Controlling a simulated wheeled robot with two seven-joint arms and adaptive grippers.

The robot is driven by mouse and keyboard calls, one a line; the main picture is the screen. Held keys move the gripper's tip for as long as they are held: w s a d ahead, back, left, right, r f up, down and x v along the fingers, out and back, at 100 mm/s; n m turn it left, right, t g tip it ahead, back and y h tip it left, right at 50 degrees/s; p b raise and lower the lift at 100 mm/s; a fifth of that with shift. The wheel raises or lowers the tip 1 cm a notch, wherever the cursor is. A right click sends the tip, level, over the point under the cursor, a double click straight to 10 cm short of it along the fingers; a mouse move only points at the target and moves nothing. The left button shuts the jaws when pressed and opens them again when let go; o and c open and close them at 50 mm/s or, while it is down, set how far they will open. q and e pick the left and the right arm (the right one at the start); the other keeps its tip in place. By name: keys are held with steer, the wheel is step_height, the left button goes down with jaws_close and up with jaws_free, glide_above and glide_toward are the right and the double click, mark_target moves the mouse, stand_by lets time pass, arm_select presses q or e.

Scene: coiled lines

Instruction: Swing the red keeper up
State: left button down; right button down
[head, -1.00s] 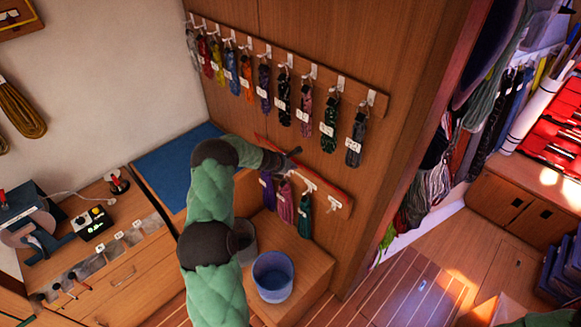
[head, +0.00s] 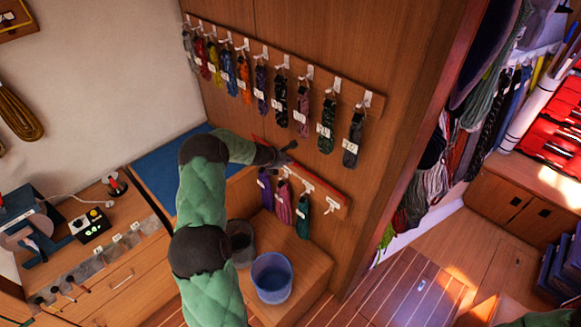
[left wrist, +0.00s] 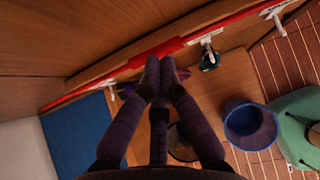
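The red keeper (head: 318,181) is a long thin red bar along the lower wooden rail (head: 342,209) on the wood panel. In the left wrist view the keeper (left wrist: 219,31) crosses the upper part as a red strip. My left gripper (head: 289,152) is at the upper left half of the keeper and hides part of it. Purple, pink and green coils (head: 283,203) hang below. My right gripper is out of view.
Above, a longer rail (head: 373,102) holds several tagged coils on white hooks. A blue bucket (head: 272,278) and a dark bucket (head: 240,241) stand on the wooden box below. A blue mat (head: 155,178) lies left of my arm. Open floor lies at lower right.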

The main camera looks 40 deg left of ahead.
arm_select(q)
steer(key=s+r, duration=0.4)
steer(key=s, duration=0.3)
steer(key=shift+s+a, duration=0.3)
steer(key=shift+a, duration=0.1)
steer(key=shift+r, duration=0.1)
steer(key=s+d+f+m+g+b, duration=0.2)
steer(key=s+d+f+m+b, duration=0.25)
steer(key=d+f, duration=0.45)
steer(key=s+d+f+m+g+h+b, duration=0.1)
steer(key=s+d+f+m+g+b, duration=0.15)
steer(key=d+f+m+b, duration=0.6)
steer(key=s+d+f+m+g+b, duration=0.15)
steer(key=s+d+f, duration=0.35)
steer(key=f, duration=0.8)
steer(key=s+d+f+m+g+h+b, duration=0.1)
steer(key=s+d+f+m+g+b, duration=0.2)
steer(key=s+d+f+m+b, duration=0.9)
steer(key=s+d+f+m, duration=0.3)
steer(key=s+d+m, duration=0.1)
steer(key=d, duration=0.3)
steer(key=shift+s+d+f+m+h, duration=0.15)
steer(key=shift+s+f+m+h, duration=0.2)
steer(key=shift+m, duration=0.4)
